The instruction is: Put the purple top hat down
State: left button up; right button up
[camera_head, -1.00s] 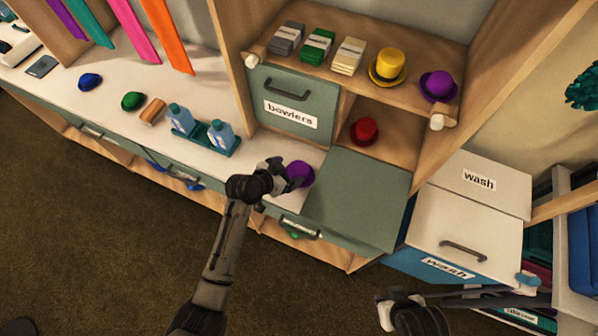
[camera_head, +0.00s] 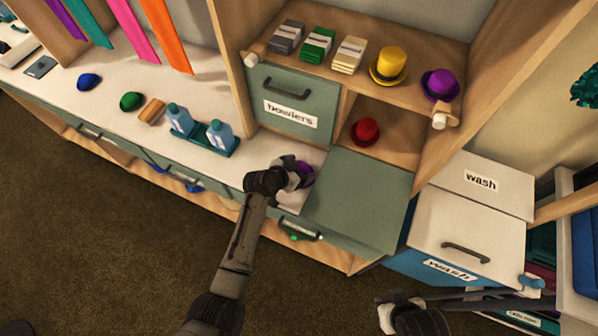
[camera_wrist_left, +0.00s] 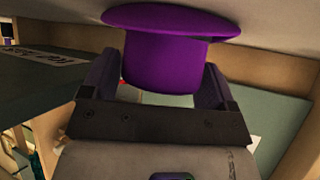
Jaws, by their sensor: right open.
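The purple top hat (camera_head: 306,172) is at the right end of the white counter, partly hidden by my left gripper (camera_head: 292,176). In the left wrist view the purple top hat (camera_wrist_left: 165,58) has its crown between the two fingers of my left gripper (camera_wrist_left: 160,85), which press close on both sides. Its brim is toward the white surface at the top of that view; I cannot tell whether it touches. My right gripper (camera_head: 388,314) is open, low at the right, away from the hat.
A green-grey panel (camera_head: 355,200) adjoins the counter (camera_head: 215,162) on the right. The shelf above holds a yellow top hat (camera_head: 390,66) and a purple bowler (camera_head: 439,84); a red bowler (camera_head: 366,131) sits below.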

pick_arm(q)
jog(key=c, duration=0.6)
